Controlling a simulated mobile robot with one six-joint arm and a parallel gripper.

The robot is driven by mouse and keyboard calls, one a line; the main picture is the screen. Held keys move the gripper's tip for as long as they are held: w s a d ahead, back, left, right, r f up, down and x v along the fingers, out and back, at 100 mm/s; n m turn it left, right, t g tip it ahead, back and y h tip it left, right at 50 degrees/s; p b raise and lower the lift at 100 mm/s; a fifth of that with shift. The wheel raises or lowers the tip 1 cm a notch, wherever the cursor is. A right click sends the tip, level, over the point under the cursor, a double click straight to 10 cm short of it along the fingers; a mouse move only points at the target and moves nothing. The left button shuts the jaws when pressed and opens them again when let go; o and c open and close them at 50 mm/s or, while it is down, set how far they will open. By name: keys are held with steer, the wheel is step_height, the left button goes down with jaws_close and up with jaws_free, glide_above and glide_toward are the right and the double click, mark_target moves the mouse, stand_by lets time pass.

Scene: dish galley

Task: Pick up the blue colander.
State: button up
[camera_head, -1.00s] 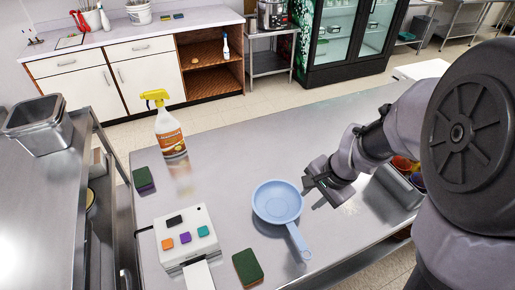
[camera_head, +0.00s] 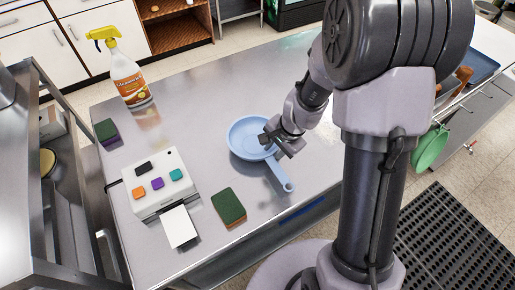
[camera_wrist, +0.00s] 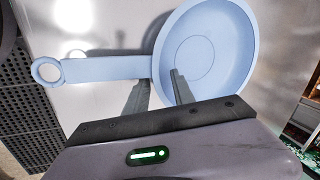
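The only blue vessel on the steel table is a light-blue, round, shallow pan-like piece (camera_head: 243,133) with one long handle, taken as the blue colander; I see no holes in it. It lies upright, handle towards the table's front edge. The wrist view shows its bowl (camera_wrist: 215,50) at upper right and its handle pointing left. My gripper (camera_head: 277,143) is at the rim near the handle's root. In the wrist view the gripper's fingers (camera_wrist: 160,80) are apart, one over the bowl's inside, the other outside the rim just below the handle. Contact cannot be told.
A label printer (camera_head: 155,185) with coloured buttons, a green sponge (camera_head: 229,206), another sponge (camera_head: 107,131) and a yellow-topped spray bottle (camera_head: 128,78) stand to the left. A green pan-like item (camera_head: 431,148) hangs at the right side. The table behind the blue piece is clear.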

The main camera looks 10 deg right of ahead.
steer(key=shift+r, duration=0.15)
jaws_close()
steer(key=shift+s, duration=0.1)
stand_by(1.1)
